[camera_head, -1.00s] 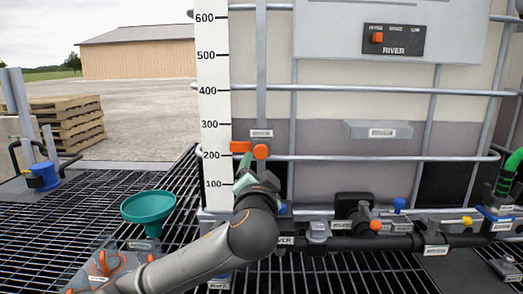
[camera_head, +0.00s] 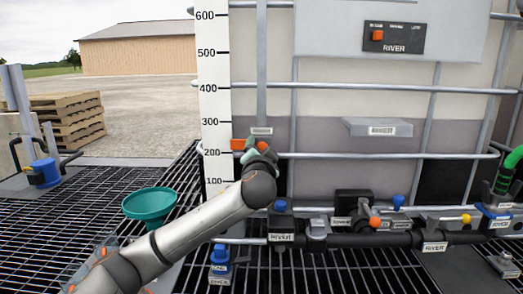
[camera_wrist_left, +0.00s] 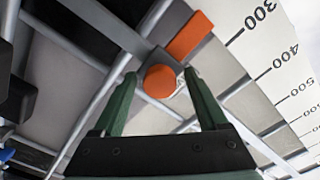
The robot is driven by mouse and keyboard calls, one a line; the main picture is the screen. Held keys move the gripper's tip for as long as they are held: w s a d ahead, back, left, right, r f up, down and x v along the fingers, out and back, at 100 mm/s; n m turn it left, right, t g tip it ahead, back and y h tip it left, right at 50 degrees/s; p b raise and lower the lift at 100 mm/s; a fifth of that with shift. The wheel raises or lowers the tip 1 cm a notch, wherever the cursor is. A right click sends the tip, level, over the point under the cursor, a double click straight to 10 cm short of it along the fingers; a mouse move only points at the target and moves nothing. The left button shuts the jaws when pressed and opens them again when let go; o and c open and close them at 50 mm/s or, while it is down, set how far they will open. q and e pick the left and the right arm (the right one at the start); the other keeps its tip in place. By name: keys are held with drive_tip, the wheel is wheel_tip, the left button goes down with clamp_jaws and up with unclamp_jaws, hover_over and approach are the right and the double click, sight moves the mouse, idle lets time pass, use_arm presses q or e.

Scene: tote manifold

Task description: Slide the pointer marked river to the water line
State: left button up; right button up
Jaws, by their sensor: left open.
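The river pointer is an orange flag (camera_head: 238,144) with a round orange knob (camera_head: 262,146) on a vertical grey rail, beside the white scale (camera_head: 215,100). The flag stands a little above the 200 mark. The water line, the top edge of the grey band in the tank (camera_head: 330,119), lies near 300, above the pointer. My left gripper (camera_head: 257,150) is at the knob. In the left wrist view its green fingers (camera_wrist_left: 162,90) are apart, one on each side of the knob (camera_wrist_left: 160,82); I cannot tell whether they touch it. My right gripper is not in view.
Horizontal cage bars (camera_head: 350,156) cross the tank front around the pointer. A small labelled ledge (camera_head: 377,128) sticks out to the right. Pipes and valves (camera_head: 370,240) run below. A teal funnel (camera_head: 150,205) stands at the left over the grating.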

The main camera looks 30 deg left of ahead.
use_arm(q)
drive_tip(key=shift+c, duration=0.3)
clamp_jaws()
idle(0.3)
idle(0.8)
